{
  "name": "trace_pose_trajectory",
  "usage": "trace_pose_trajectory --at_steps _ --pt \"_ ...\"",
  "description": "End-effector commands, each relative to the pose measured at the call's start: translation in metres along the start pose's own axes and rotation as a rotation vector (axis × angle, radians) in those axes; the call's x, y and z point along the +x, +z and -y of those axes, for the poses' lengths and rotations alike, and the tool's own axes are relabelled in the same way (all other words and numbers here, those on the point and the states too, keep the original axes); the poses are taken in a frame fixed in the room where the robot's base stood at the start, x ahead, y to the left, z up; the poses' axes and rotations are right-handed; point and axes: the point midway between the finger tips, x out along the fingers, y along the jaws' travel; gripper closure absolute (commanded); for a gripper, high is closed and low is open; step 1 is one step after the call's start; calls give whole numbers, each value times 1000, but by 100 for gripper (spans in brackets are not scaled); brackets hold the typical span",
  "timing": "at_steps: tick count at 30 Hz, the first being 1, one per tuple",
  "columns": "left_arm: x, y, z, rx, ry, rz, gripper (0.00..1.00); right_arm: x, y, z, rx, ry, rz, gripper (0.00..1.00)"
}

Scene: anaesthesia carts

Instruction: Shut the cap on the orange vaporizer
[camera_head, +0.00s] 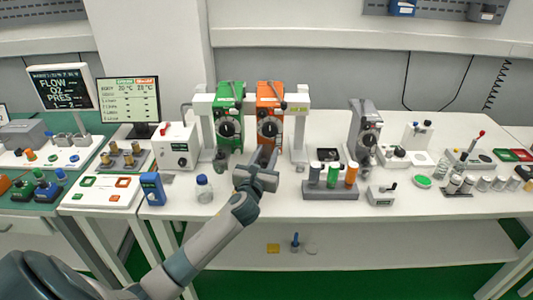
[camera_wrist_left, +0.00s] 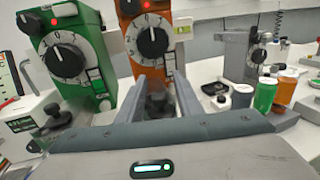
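The orange vaporizer (camera_head: 269,103) stands upright on the white bench, to the right of the green vaporizer (camera_head: 229,105). In the left wrist view, the orange vaporizer (camera_wrist_left: 141,20) shows its black dial, with a dark cap-like part (camera_wrist_left: 158,102) low at its front. My left gripper (camera_head: 264,156) is in front of the orange vaporizer's lower part. In the left wrist view, my left gripper (camera_wrist_left: 163,92) has its fingers apart, one on each side of the dark part. I cannot tell whether they touch it or whether the cap is raised. My right gripper is out of view.
The green vaporizer (camera_wrist_left: 70,50) is close on the left, with a similar dark part (camera_wrist_left: 57,114) at its front. A rack of coloured bottles (camera_head: 332,190) stands to the right and a blue-capped bottle (camera_head: 203,189) to the left. A grey vaporizer (camera_head: 365,125) is farther right.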

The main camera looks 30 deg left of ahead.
Motion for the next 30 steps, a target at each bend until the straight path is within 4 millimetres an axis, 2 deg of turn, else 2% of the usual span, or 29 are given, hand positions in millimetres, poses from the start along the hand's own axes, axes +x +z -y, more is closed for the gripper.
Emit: trace_pose_trajectory --at_steps 8,9,12,23,30 --pt "1 0 0 1 0 0 67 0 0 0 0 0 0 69" --pt "1 0 0 1 0 0 77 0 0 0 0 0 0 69" --pt "0 0 0 1 0 0 96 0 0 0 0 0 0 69" --pt "1 0 0 0 29 0 96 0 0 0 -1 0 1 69" --pt "4 0 -2 -7 131 -1 96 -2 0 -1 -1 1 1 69"
